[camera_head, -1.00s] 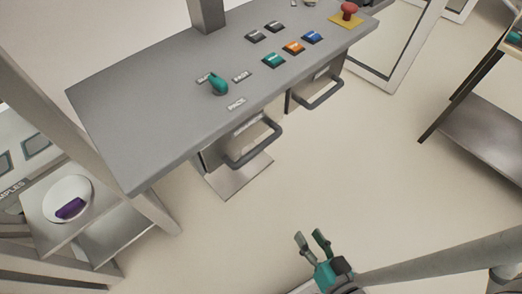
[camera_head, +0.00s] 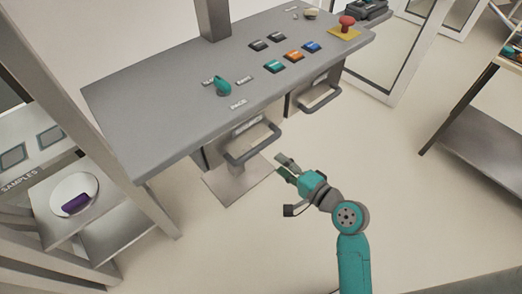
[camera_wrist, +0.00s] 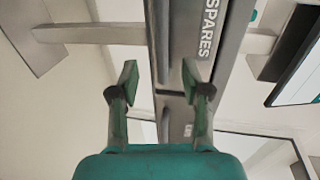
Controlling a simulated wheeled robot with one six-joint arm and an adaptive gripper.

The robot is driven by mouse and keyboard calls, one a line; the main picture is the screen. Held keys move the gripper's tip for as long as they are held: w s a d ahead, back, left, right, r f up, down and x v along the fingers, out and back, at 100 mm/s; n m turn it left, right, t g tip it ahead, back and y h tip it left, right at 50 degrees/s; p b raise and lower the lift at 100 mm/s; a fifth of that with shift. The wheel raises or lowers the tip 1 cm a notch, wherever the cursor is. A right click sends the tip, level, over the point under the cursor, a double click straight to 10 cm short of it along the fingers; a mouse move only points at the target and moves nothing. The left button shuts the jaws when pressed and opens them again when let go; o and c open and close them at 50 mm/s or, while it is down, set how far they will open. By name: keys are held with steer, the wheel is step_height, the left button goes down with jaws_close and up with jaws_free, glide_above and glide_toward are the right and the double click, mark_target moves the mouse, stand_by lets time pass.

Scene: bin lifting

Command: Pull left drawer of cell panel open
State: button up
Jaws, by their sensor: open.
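The cell panel (camera_head: 150,120) is a grey sloped console. The left drawer (camera_head: 222,146) hangs under its front edge and looks closed, with a dark bar handle (camera_head: 254,147) sticking out. My gripper (camera_head: 284,164) is open and empty, just right of and a little below that handle, apparently not touching it. In the wrist view, a drawer front labelled SPARES (camera_wrist: 208,40) runs up the picture, with a grey handle bar (camera_wrist: 160,40) before it. The bar lies between the lines of my two open fingers (camera_wrist: 160,78); the depth gap is hard to judge.
A second drawer handle (camera_head: 322,99) is to the right under the panel. The panel carries a teal knob (camera_head: 223,86), coloured buttons and a red emergency button (camera_head: 347,22). A post (camera_head: 95,100) and a side table with a plate (camera_head: 75,194) stand left.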

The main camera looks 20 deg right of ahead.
mark_target(259, 148)
steer(key=x, duration=1)
steer(key=shift+w+a, duration=0.1)
steer(key=shift+w, duration=0.3)
jaws_close()
